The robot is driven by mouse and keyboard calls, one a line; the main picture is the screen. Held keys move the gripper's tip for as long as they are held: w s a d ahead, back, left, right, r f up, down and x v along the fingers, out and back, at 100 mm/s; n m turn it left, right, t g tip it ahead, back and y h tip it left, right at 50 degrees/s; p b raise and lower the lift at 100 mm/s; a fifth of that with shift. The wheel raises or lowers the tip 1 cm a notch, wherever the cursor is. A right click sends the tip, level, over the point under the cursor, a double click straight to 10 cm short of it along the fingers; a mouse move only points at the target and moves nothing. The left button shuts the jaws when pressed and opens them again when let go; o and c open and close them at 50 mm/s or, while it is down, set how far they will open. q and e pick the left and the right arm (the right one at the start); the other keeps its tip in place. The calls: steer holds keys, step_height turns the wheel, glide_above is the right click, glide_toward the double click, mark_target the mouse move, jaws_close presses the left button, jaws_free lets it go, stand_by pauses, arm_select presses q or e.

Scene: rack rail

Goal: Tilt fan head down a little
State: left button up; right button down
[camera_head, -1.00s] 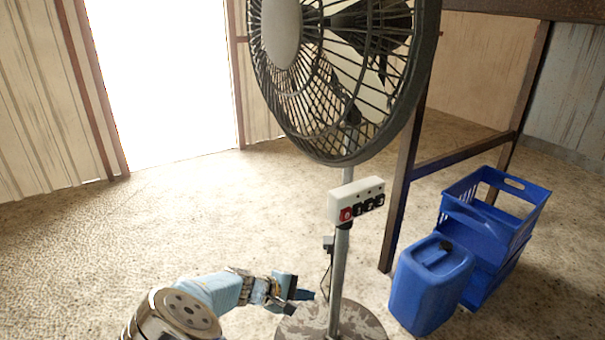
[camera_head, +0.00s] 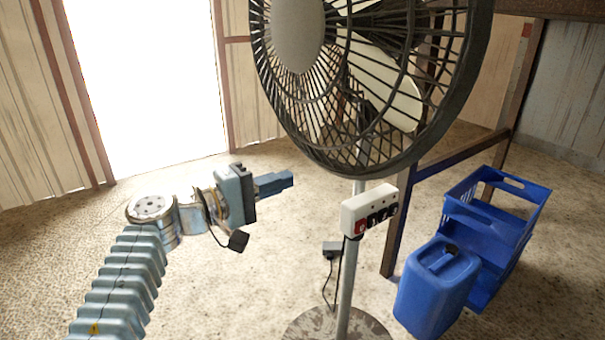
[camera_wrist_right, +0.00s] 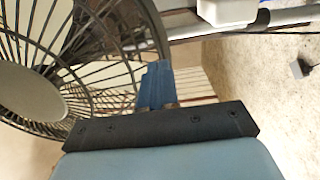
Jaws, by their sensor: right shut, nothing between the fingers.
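The fan head (camera_head: 375,80) is a large black wire cage with a grey centre disc. It tops a grey pole (camera_head: 348,275), and the cage's upper part is cut off by the picture edge. A white control box (camera_head: 369,209) with a red button and black buttons sits on the pole below the cage. My right gripper (camera_head: 290,180) is shut and empty, left of the pole and just below the cage's lower left rim, apart from it in the head view. In the right wrist view the blue fingers (camera_wrist_right: 155,85) appear in front of the cage (camera_wrist_right: 75,60). My left gripper is not in view.
A blue jerrycan (camera_head: 437,288) and a blue crate (camera_head: 492,225) stand on the floor right of the pole. A dark wooden frame (camera_head: 400,220) stands behind the fan. The round fan base (camera_head: 310,325) is at the bottom. The floor at left is clear.

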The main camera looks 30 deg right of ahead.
mark_target(317, 169)
steer(key=shift+w+d, duration=0.2)
steer(key=shift+d, duration=2.45)
steer(key=d+f+h+b, duration=0.1)
steer(key=d+f+b, duration=0.2)
steer(key=d+b, duration=0.2)
steer(key=shift+w+d+f+h, duration=0.3)
steer(key=shift+d+f, duration=0.1)
steer(key=shift+d, duration=0.65)
